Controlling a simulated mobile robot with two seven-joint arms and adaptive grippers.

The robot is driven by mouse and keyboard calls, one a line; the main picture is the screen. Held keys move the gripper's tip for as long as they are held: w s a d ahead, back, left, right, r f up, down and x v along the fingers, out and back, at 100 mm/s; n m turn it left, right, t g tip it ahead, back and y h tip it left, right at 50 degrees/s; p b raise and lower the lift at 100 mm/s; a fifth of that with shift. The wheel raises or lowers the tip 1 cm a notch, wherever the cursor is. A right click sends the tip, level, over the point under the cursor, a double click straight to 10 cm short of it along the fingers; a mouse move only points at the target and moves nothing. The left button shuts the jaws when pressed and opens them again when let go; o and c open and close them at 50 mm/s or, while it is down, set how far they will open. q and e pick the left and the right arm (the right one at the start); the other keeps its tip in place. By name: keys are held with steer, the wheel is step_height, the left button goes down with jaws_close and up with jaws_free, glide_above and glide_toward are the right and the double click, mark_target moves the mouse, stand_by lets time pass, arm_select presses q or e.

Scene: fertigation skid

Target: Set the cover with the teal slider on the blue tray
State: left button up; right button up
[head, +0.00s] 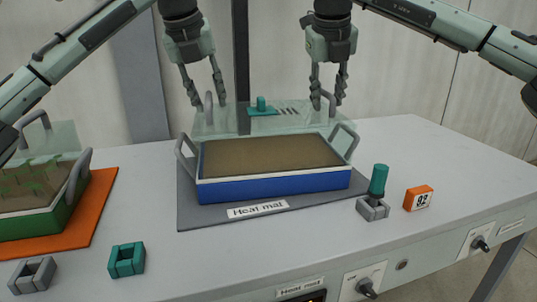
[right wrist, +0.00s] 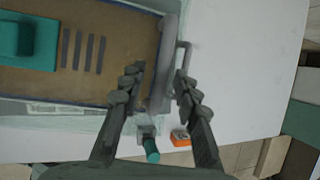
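The clear cover (head: 222,122) has grey end handles and a teal slider (head: 262,108). It hangs level above and toward the back of the blue tray (head: 272,188), with space between them. The tray is filled with brown soil and sits on the grey heat mat. My left gripper (head: 208,103) is at the cover's left handle and my right gripper (head: 328,105) at its right handle, fingers on either side. In the right wrist view, the slider (right wrist: 30,42) shows over the soil, and a grey handle lies between my right gripper's fingers (right wrist: 160,75). Finger contact is hard to see.
A teal block (head: 127,260) and a grey block (head: 32,275) are in front.

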steer(key=shift+r, duration=0.15)
arm_select(q)
steer(key=v, duration=1.1)
steer(key=shift+s+r, duration=0.15)
steer(key=shift+r, duration=0.15)
arm_select(e)
steer(key=v, duration=1.2)
